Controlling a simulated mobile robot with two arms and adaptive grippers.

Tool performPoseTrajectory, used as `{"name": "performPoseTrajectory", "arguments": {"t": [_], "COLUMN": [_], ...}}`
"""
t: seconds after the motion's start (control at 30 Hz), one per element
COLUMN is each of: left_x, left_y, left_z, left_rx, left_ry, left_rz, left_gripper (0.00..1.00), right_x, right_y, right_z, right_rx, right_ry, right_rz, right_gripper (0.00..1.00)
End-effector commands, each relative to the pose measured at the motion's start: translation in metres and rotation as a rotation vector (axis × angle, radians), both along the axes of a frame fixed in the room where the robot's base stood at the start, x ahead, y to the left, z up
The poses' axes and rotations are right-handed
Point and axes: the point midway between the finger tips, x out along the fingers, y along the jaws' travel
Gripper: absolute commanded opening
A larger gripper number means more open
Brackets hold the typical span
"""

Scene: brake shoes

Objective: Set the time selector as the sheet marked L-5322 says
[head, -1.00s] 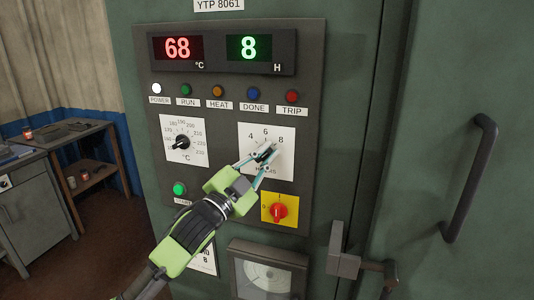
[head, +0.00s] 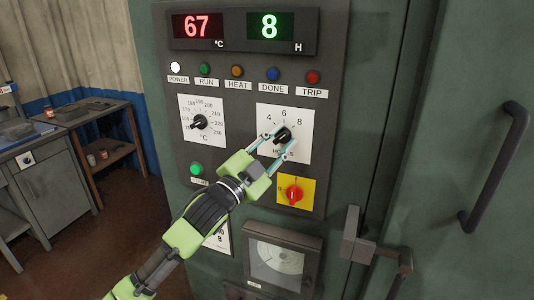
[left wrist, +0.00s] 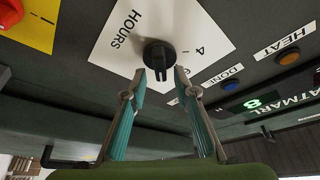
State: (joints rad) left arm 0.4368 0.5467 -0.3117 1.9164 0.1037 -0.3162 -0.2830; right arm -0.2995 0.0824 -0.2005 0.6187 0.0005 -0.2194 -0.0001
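The time selector is a black knob (head: 283,134) on a white dial plate (head: 303,148) marked 4, 6 and 8, with HOURS partly hidden by my fingers. My left gripper (head: 276,143) is open at the knob, one finger to each side. In the left wrist view the knob (left wrist: 160,54) stands just beyond the spread fingertips (left wrist: 160,75), with a gap between them. Its exact pointer setting is hard to read. The green display (head: 269,26) above reads 8 H. No sheet marked L-5322 can be read. My right gripper is not in view.
The temperature dial (head: 200,122) is left of the time dial. The red switch on a yellow plate (head: 294,194) is close below it, and the green start button (head: 195,169) is lower left. A door handle (head: 495,165) projects at right. A workbench (head: 100,120) stands at left.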

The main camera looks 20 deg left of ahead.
Motion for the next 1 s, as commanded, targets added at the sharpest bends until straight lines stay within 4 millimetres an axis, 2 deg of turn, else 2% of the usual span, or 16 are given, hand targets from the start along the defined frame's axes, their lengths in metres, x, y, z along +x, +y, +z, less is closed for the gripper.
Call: {"name": "performPoseTrajectory", "arguments": {"t": [0.3,0.5,0.7,1.0], "left_x": [-0.056,-0.085,-0.098,-0.101], "left_y": [0.019,0.029,0.034,0.035], "left_z": [-0.019,-0.027,-0.029,-0.03], "left_rx": [0.002,0.003,0.001,0.001], "left_ry": [0.005,0.005,0.003,0.002], "left_rz": [0.0,0.002,0.002,0.002], "left_gripper": [0.27,0.27,0.27,0.27], "right_x": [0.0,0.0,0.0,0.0], "right_y": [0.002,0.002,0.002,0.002], "right_z": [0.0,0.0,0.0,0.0], "right_rx": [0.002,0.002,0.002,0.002], "right_ry": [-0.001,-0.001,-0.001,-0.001], "right_rz": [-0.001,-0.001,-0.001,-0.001], "right_gripper": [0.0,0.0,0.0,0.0]}}
